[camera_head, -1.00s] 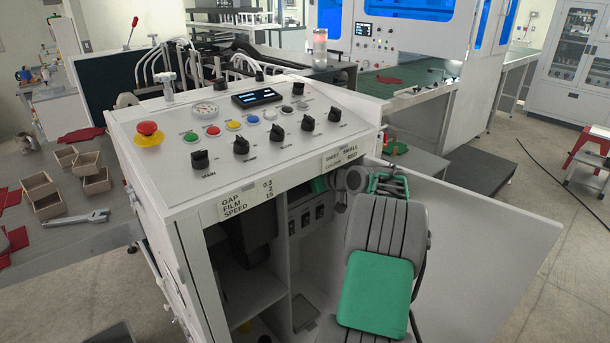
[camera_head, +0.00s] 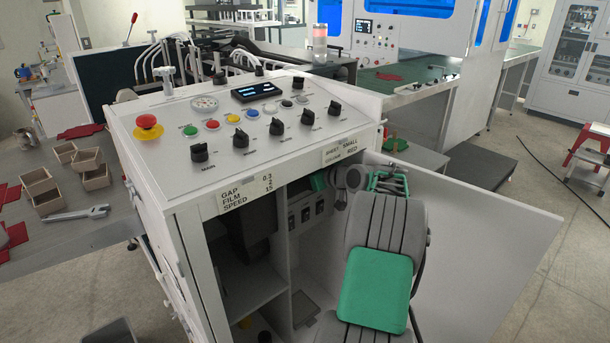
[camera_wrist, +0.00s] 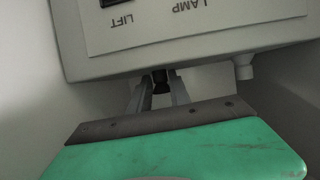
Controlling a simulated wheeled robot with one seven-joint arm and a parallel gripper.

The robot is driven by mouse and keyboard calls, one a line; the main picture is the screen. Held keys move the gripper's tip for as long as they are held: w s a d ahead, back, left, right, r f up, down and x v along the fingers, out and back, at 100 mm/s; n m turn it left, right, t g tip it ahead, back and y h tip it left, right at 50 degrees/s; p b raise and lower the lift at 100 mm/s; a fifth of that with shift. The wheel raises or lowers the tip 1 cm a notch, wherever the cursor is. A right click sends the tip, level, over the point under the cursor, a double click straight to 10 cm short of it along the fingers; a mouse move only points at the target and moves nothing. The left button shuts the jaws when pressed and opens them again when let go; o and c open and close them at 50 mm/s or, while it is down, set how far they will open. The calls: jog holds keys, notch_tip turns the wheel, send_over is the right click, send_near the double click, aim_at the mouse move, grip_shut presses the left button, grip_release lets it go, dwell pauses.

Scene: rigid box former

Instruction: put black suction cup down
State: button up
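In the wrist view a small black piece, which looks like the black suction cup (camera_wrist: 160,82), sits between the two grey fingertips of my gripper (camera_wrist: 161,88). The fingers appear closed in on its sides; its lower end is partly hidden. It is just below a grey box (camera_wrist: 215,58) lettered LIFT and LAMP.
A white control console (camera_head: 190,185) with knobs and buttons tops the cabinet. Its open door (camera_head: 490,225) stands to the right of my arm. Shelves and a divider wall narrow the inside. A bench at left holds small brown boxes (camera_head: 95,176) and a wrench (camera_head: 78,213).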

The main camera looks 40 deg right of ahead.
jog(key=shift+o, duration=1.4)
jog(key=shift+s+a+f, duration=0.15)
jog(key=shift+f, duration=0.65)
jog(key=shift+o, duration=0.4)
jog(key=shift+f, duration=0.1)
jog(key=shift+a, duration=0.1)
jog(key=shift+r, duration=0.25)
jog(key=shift+r+p, duration=0.55)
jog(key=shift+p, duration=0.4)
jog(key=b+v, duration=0.2)
jog(key=v, duration=1)
jog(key=shift+r, duration=0.35)
